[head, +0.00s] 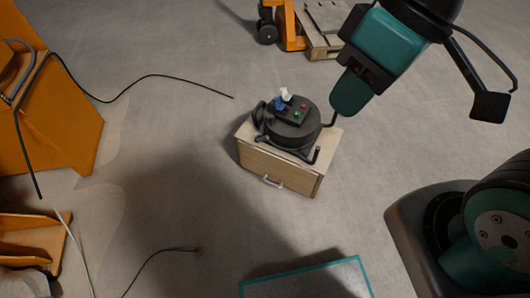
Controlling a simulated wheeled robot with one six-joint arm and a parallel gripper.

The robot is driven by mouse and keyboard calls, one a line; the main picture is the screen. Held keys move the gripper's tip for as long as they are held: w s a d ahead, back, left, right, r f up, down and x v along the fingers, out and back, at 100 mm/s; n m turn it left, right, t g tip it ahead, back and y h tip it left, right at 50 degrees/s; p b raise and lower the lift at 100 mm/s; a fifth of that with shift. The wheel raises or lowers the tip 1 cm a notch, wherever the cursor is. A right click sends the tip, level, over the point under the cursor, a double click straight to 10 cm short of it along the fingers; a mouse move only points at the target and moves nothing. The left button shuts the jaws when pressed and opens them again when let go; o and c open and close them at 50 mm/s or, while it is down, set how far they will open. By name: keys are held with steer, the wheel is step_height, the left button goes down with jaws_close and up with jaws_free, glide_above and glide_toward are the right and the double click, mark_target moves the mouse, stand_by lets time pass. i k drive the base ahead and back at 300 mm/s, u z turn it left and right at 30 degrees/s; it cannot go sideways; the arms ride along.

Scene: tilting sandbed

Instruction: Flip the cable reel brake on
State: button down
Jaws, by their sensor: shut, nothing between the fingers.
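A dark round cable reel (292,128) sits on a small wooden cabinet (278,168) in the middle of the head view. Its top carries a blue part (280,104), a white part (286,93), and small red and green parts. I cannot tell which is the brake or how it is set. My gripper (348,98) comes down from the upper right and is shut and empty. It appears just right of the reel, near a thin dark bar at the reel's right side. I cannot tell whether they touch.
An orange machine (60,115) stands at the left, with a black cable (150,77) running across the floor. An orange pallet jack (290,25) and a wooden pallet (325,28) are at the back. A teal-edged panel (305,280) lies at the front. The floor left of the cabinet is mostly clear.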

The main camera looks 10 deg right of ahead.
mark_target(263, 139)
steer(key=k, duration=0.15)
steer(key=z, duration=0.95)
steer(key=i, duration=0.85)
steer(key=u, duration=2.25)
steer(key=i, duration=0.5)
steer(key=z, duration=0.1)
